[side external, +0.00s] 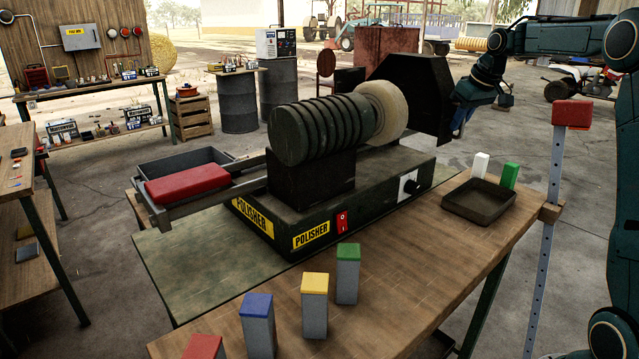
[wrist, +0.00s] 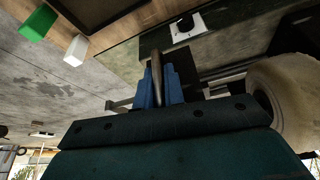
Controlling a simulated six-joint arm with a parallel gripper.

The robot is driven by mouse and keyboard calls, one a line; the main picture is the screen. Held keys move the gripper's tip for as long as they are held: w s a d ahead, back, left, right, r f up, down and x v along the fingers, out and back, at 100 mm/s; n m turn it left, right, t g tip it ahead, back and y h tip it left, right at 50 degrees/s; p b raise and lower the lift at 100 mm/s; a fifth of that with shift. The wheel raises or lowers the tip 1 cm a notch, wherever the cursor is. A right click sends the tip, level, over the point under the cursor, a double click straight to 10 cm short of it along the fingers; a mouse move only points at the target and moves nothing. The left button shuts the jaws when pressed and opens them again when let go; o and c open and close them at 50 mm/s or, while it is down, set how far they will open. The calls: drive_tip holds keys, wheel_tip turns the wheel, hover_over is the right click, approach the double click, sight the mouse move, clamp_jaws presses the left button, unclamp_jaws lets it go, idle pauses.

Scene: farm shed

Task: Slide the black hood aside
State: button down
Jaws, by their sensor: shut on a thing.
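The black hood (side external: 425,85) stands at the right end of the polisher (side external: 335,200), beside the pale buffing wheel (side external: 385,110). The wheel's left part is bare in the side view. My gripper (side external: 460,122) is at the right side of the hood. In the wrist view its blue fingers (wrist: 159,86) are shut on a dark rod-like handle (wrist: 157,68). The hood's body hides part of the gripper in the side view. The wheel also shows at the right of the wrist view (wrist: 285,95).
A dark tray (side external: 478,204) with a white block (side external: 480,164) and a green block (side external: 510,175) near it is on the table's right. Several colour-topped posts (side external: 315,305) stand along the front.

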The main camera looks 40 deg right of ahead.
drive_tip(key=d, duration=0.2)
drive_tip(key=shift+d+r, duration=0.15)
drive_tip(key=shift+d, duration=0.15)
drive_tip(key=c, duration=1.5)
unclamp_jaws()
drive_tip(key=v, duration=0.7)
drive_tip(key=shift+r, duration=0.15)
drive_tip(key=shift+s, duration=0.1)
